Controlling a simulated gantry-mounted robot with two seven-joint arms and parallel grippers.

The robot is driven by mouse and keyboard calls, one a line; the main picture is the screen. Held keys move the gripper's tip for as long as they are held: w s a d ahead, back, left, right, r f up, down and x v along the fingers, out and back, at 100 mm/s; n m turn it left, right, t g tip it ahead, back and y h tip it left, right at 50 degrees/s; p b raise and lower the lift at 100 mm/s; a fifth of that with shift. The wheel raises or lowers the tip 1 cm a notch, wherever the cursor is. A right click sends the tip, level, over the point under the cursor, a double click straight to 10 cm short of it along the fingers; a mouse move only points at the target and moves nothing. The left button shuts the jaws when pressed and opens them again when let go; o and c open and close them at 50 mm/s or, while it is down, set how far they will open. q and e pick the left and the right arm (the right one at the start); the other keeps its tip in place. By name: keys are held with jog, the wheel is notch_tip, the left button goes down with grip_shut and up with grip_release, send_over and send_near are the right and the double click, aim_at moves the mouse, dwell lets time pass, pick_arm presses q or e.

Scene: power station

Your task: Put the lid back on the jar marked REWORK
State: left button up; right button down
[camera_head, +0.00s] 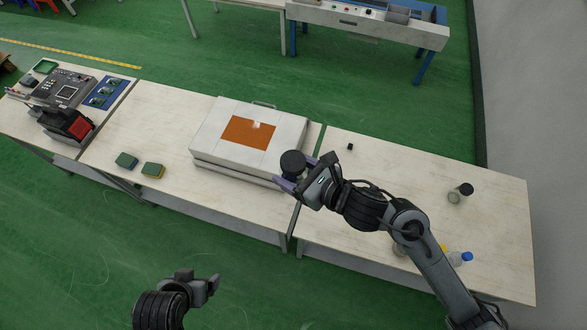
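A dark round-topped object (292,162), possibly a jar or a lid, is at the right front corner of the white case, in front of my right gripper (305,172). The purple fingers of my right gripper are spread apart on either side of it; contact cannot be made out. A clear jar (454,197) with a black top (466,189) leans or lies on the right table. No REWORK marking is readable. My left gripper (199,283) is low in the picture over the floor, its fingers apart and empty.
A white case (212,130) with an orange panel is on the middle table (230,205). A small black cube (350,146) is on the right table (420,165). A blue-capped bottle (459,258) stands partly behind my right arm.

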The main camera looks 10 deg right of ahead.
pick_arm(q)
jog(key=shift+s+a, duration=0.1)
jog(key=shift+s, duration=0.25)
pick_arm(e)
jog(key=shift+a+r, duration=0.1)
jog(key=shift+r, duration=0.1)
